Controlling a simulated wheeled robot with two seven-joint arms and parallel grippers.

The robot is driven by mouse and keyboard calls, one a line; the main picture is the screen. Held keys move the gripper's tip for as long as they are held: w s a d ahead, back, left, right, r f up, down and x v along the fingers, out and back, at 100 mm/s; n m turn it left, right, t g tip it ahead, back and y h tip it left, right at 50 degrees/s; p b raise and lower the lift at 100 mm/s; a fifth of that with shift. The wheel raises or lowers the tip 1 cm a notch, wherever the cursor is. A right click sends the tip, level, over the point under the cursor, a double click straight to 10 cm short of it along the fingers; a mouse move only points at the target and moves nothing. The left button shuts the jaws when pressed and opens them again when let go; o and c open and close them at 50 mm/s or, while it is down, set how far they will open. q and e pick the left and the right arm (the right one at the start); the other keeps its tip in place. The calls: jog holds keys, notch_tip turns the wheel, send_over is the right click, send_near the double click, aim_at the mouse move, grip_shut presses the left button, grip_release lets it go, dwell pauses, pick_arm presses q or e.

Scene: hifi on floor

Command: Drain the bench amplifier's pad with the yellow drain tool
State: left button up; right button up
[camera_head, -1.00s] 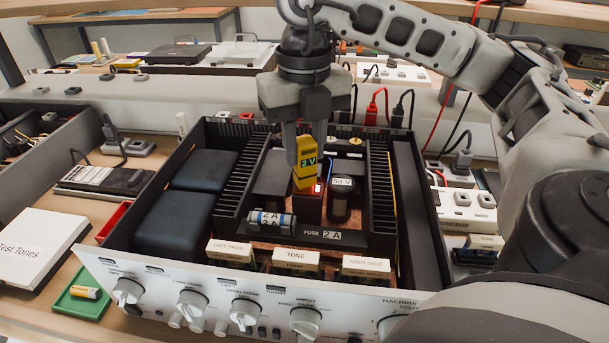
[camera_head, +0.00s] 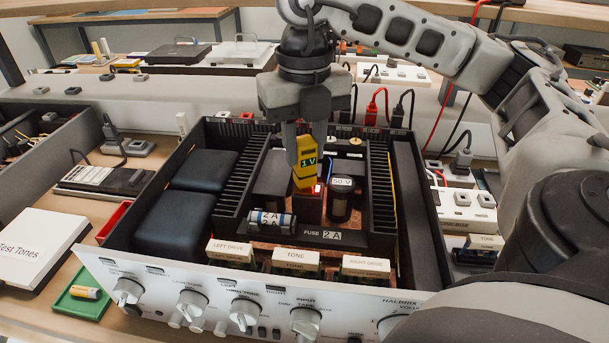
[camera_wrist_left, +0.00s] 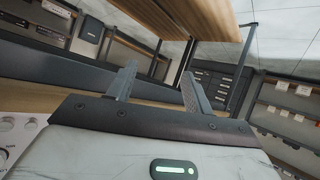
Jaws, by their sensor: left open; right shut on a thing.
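My right gripper (camera_head: 305,152) is shut on the yellow drain tool (camera_head: 306,170) and holds it upright inside the open bench amplifier (camera_head: 405,190). The tool's small display reads 1 V. Its lower end is at a dark block (camera_head: 309,206) with a red light glowing beside the tip; I cannot tell whether tip and pad touch. A capacitor (camera_head: 341,198) marked 50 V stands just to the right. My left gripper (camera_wrist_left: 152,88) is open and empty in the left wrist view, facing shelving.
Cards marked LEFT DRIVE (camera_head: 231,251), TONE (camera_head: 296,257) and RIGHT DRIVE (camera_head: 366,264) stand along the front. A Test Tones box (camera_head: 35,245) lies at left.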

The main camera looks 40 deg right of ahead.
pick_arm(q)
jog(key=shift+s+f, duration=0.15)
dwell(0.4)
pick_arm(e)
jog(key=shift+r+p, duration=0.5)
jog(key=shift+r, duration=0.05)
jog(key=shift+r+p, duration=0.45)
jog(key=shift+r, duration=0.15)
jog(key=shift+r+p, duration=0.95)
jog(key=shift+r, duration=0.3)
jog(key=shift+r+p, duration=1.15)
jog(key=shift+r, duration=0.5)
pick_arm(q)
jog(key=shift+s+a+r+m+g+y, duration=0.15)
jog(key=shift+a+r+m, duration=0.1)
jog(key=shift+r, duration=0.35)
jog(key=shift+s+a+r+m+g+y, duration=0.15)
jog(key=shift+a+r, duration=0.1)
jog(key=shift+r, duration=0.35)
jog(key=shift+w, duration=0.15)
